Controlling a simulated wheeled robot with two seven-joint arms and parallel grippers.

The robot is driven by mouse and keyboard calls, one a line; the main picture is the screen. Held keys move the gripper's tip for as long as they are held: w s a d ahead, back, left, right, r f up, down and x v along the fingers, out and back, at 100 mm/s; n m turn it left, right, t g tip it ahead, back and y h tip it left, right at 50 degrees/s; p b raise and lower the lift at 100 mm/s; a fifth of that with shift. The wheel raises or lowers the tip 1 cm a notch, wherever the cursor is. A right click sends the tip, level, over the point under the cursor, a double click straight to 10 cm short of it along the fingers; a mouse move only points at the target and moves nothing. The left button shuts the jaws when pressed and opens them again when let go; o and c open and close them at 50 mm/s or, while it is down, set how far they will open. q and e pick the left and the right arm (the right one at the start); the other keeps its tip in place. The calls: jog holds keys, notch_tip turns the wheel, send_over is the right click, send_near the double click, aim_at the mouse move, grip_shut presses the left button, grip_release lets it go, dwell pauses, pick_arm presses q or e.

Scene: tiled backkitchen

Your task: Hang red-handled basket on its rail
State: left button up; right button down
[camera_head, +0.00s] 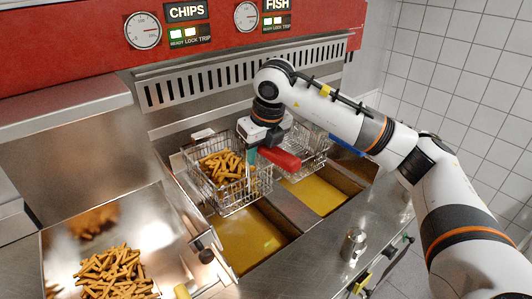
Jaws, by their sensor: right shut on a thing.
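The red-handled basket (229,196) is a wire basket with chips in it, above the left oil well (247,236) of the fryer. Its red handle (281,159) points to the right and toward me. My right gripper (257,156) is at the handle's basket end, shut on the handle. The slotted steel back panel (240,75) is behind the basket. I cannot tell whether the basket touches its rail. My left gripper is not in view.
A second wire basket (305,150) with a blue handle (346,146) is above the right oil well (318,194). A steel tray of chips (112,272) is at the lower left. A small metal shaker (353,243) stands on the front ledge.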

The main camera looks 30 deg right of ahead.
aim_at(246, 163)
jog(key=w+p, duration=0.1)
jog(key=w, duration=0.5)
jog(key=shift+a, duration=0.45)
jog(key=shift+f+b, duration=1.05)
jog(key=shift+f, duration=0.5)
jog(key=shift+f+b, duration=1.25)
jog(key=shift+f, duration=0.25)
jog(key=shift+f+b, duration=0.6)
jog(key=shift+f, duration=0.15)
jog(key=shift+s, duration=0.1)
